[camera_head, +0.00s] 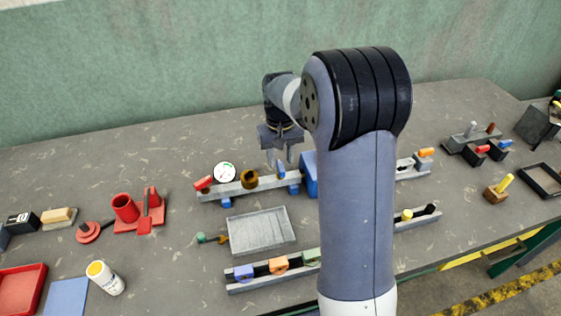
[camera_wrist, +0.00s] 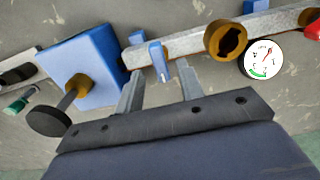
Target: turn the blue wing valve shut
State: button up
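The blue wing valve (camera_head: 281,171) is a small upright blue plate on a grey pipe (camera_head: 250,187). In the wrist view the wing (camera_wrist: 158,62) lies roughly crosswise to the pipe. My gripper (camera_head: 280,162) points down over the wing. In the wrist view its two fingers (camera_wrist: 159,74) are apart, one on each side of the wing, with visible gaps. The gripper is open and empty. I cannot tell how far down the fingers reach beside the wing.
A blue block (camera_wrist: 82,67) with a brass stem and dark knob stands beside the wing. A brass ring (camera_head: 249,179), a white gauge (camera_head: 225,173) and a red end piece (camera_head: 203,184) sit along the pipe. A grey tray (camera_head: 262,231) lies in front.

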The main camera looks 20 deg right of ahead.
aim_at(280, 166)
notch_tip(280, 166, up, 9)
jog(key=shift+f, duration=0.15)
jog(key=shift+f, duration=0.1)
notch_tip(280, 166, down, 11)
jog(key=shift+r, duration=0.1)
dwell(0.6)
dwell(0.4)
